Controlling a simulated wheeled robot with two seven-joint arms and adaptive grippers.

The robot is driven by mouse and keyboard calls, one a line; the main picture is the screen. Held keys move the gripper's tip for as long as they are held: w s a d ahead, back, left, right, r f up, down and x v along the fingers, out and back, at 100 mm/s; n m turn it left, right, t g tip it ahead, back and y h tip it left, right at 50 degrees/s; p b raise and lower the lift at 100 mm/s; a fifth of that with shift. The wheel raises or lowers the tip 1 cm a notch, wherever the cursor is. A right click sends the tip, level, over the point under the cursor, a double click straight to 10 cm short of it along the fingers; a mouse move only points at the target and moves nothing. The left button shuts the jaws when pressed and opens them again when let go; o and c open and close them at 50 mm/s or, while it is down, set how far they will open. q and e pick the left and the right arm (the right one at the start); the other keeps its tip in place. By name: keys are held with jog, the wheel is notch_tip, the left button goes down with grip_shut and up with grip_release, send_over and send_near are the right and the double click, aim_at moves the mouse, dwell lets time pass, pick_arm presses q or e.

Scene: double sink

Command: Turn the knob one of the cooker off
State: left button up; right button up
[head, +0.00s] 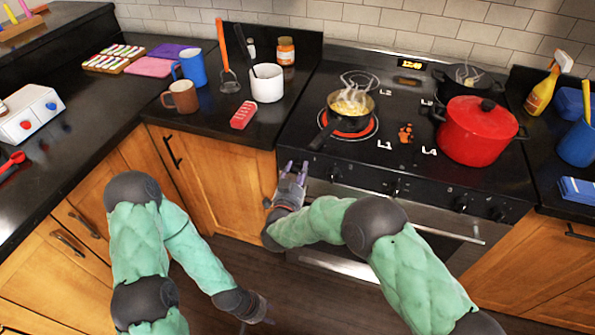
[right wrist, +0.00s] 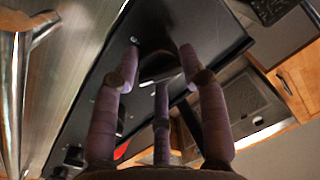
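The cooker's black front panel (head: 430,197) carries a row of knobs, among them a knob (head: 333,175) to the right of my right gripper. My right gripper (head: 292,168) is at the panel's left end and covers what lies behind it. In the right wrist view its fingers (right wrist: 158,65) are spread around a dark knob-like shape (right wrist: 157,66); I cannot tell if they touch it. The burner labelled L1 glows red (head: 372,131) under a steaming pan (head: 348,119). My left gripper (head: 258,317) hangs low over the floor, its fingers apart and empty.
A red pot (head: 478,135) stands at the cooker's right, a dark pot (head: 467,82) behind it. The oven handle (head: 440,232) runs below the knobs. Mugs and utensils stand on the left counter (head: 205,115).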

jog(key=shift+c, duration=0.7)
jog(key=shift+r, duration=0.1)
